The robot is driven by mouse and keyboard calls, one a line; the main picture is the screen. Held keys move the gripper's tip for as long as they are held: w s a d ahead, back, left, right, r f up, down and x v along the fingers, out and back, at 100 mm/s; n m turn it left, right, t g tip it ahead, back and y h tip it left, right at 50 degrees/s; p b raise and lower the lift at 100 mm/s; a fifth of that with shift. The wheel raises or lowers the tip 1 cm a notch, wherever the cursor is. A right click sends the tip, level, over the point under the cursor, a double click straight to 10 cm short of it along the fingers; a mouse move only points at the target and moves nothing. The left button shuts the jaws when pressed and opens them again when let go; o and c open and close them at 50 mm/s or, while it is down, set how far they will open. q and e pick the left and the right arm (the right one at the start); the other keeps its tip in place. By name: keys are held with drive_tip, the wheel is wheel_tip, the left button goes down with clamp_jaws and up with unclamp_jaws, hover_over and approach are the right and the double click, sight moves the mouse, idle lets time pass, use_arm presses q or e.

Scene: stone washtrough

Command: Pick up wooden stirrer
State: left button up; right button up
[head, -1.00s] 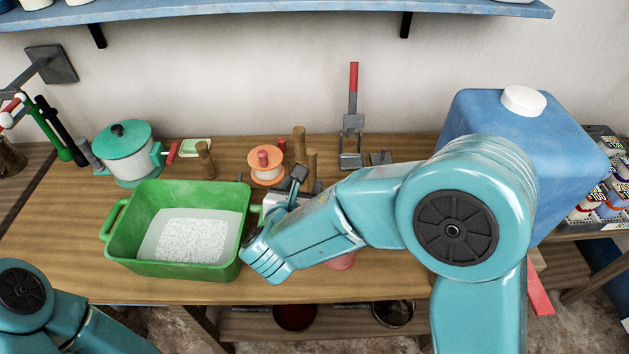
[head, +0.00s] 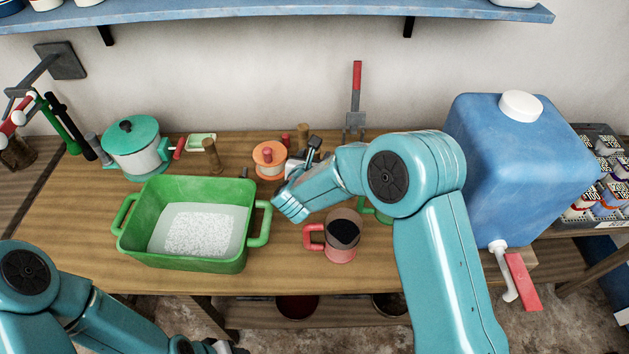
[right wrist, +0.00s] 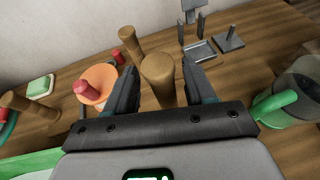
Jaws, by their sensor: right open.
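Several upright wooden rods stand on the bench; I cannot tell for sure which is the wooden stirrer. One thick wooden rod (right wrist: 158,80) stands between the fingers of my right gripper (right wrist: 160,74) in the right wrist view. The fingers are open on either side of it, and I see no clear contact. A second wooden rod (right wrist: 131,44) stands just behind it, and shows in the head view (head: 303,136). In the head view my right gripper (head: 313,148) is partly hidden by its own arm. Only a sliver of my left gripper (head: 222,347) shows at the bottom edge.
An orange spool (head: 269,158) stands left of my right gripper. A blue canister (head: 520,165) stands right, a lidded pot (head: 137,160) left.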

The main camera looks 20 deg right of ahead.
drive_tip(key=shift+w+d+f, duration=0.15)
drive_tip(key=shift+w+d, duration=0.2)
drive_tip(key=shift+w, duration=0.1)
drive_tip(key=shift+d, duration=0.15)
drive_tip(key=shift+w+f, duration=0.1)
drive_tip(key=shift+w, duration=0.05)
drive_tip(key=shift+c, duration=1.2)
clamp_jaws()
use_arm(q)
drive_tip(key=shift+s+d+r, duration=0.1)
drive_tip(key=shift+s+r, duration=0.1)
drive_tip(key=shift+r, duration=0.2)
